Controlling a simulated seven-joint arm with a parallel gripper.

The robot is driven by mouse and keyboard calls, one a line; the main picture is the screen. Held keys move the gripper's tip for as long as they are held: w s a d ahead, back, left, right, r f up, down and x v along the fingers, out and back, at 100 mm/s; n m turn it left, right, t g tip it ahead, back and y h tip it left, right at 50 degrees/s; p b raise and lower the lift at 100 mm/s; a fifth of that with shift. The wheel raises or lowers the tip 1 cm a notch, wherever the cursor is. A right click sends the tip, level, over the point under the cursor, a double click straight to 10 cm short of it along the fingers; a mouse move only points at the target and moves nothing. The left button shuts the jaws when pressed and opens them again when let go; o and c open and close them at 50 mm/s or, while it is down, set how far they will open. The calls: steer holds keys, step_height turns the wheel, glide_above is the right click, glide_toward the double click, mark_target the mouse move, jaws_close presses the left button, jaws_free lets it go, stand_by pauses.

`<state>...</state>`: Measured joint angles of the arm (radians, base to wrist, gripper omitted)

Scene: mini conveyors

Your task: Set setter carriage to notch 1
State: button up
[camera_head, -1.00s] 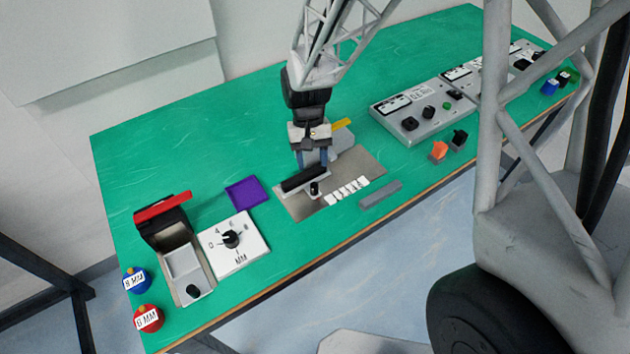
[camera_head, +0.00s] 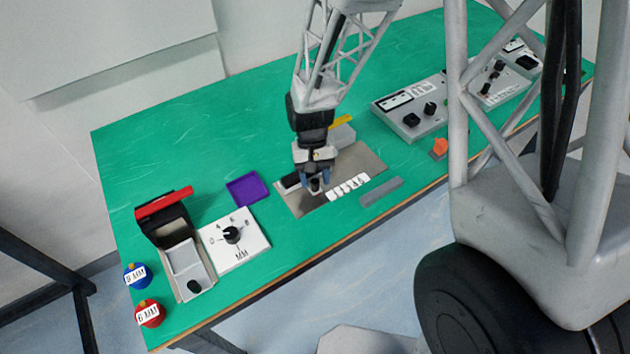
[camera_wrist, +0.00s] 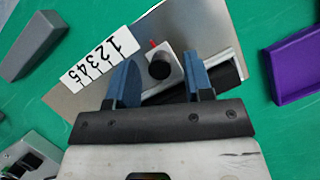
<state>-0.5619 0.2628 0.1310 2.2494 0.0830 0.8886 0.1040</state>
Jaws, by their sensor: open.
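The setter is a metal plate (camera_head: 303,207) on the green bench, with a strip of numbers 1 to 5 (camera_head: 348,187) along it. The strip also shows in the wrist view (camera_wrist: 98,60). The carriage is a pale block with a round black knob (camera_wrist: 160,66) and a small red mark (camera_wrist: 152,43). The red mark lies off the strip's end by the 1; its exact notch I cannot tell. My gripper (camera_wrist: 162,75) is open, its blue fingers on either side of the knob, with visible gaps. In the head view my gripper (camera_head: 314,187) hides most of the carriage.
A dark bar (camera_wrist: 225,75) lies beside the right finger. A grey bar (camera_head: 381,192) lies near the bench's front edge. A purple tray (camera_head: 247,189) and a white dial panel (camera_head: 235,240) stand to the left. Grey control boxes (camera_head: 410,110) stand to the right.

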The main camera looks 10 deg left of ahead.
steer(key=shift+s+d+f, duration=0.1)
steer(key=shift+s+f, duration=0.15)
steer(key=shift+f, duration=0.45)
jaws_close()
